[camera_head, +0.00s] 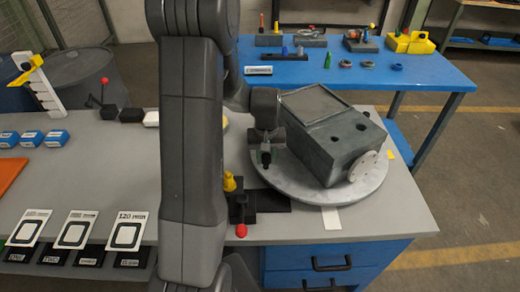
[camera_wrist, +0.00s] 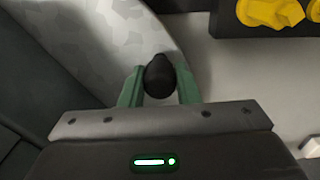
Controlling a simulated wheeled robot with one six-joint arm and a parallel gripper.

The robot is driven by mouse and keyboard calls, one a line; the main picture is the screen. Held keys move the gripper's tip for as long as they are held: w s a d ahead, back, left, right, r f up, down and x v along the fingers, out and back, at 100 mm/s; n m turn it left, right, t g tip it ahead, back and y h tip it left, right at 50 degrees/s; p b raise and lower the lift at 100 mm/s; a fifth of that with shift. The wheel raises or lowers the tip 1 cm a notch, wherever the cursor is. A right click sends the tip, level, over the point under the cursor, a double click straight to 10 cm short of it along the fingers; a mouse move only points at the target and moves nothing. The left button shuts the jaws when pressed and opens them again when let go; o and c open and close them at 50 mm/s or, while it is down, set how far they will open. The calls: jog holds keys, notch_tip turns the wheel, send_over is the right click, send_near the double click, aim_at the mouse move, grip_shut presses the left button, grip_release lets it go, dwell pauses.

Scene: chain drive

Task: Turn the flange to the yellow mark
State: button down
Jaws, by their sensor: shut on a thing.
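A grey gearbox block (camera_head: 335,140) stands on a round grey turntable (camera_head: 290,186) on the bench. Its pale flange (camera_head: 368,167), a disc with small holes, is on the block's right face. My gripper (camera_head: 265,157) is at the turntable's left side. In the wrist view its green fingers (camera_wrist: 160,88) are shut on a black knob (camera_wrist: 159,75) near the turntable's rim (camera_wrist: 125,50). The knob's base is hidden.
A white mark (camera_head: 331,218) lies at the turntable's front edge. A black fixture with a yellow knob (camera_head: 230,182) and a red knob (camera_head: 241,231) stands to the left. A blue table (camera_head: 345,75) with parts stands behind. My arm hides the bench's middle.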

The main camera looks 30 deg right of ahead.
aim_at(332, 196)
jog(key=s+d+n, duration=0.1)
jog(key=s+n, duration=0.1)
jog(key=s, duration=0.1)
jog(key=s+n+b, duration=0.1)
jog(key=s, duration=0.3)
jog(key=s+d+n+b, duration=0.1)
jog(key=s+n, duration=0.1)
jog(key=s, duration=0.1)
jog(key=shift+s+d+n, duration=0.3)
jog(key=shift+s, duration=0.1)
jog(key=s+d+n, duration=0.3)
jog(key=s, duration=0.1)
jog(key=s+d+n, duration=0.2)
jog(key=s+d, duration=0.2)
jog(key=shift+d+n+b, duration=0.2)
jog(key=shift+n+b, duration=0.1)
jog(key=shift+n, duration=0.1)
jog(key=shift+s+d+n, duration=0.5)
jog(key=shift+d, duration=0.3)
jog(key=c, duration=1.1)
grip_release()
jog(key=shift+r, duration=0.1)
notch_tip(332, 196, up, 14)
jog(key=shift+a+f, duration=0.1)
jog(key=shift+f, duration=0.05)
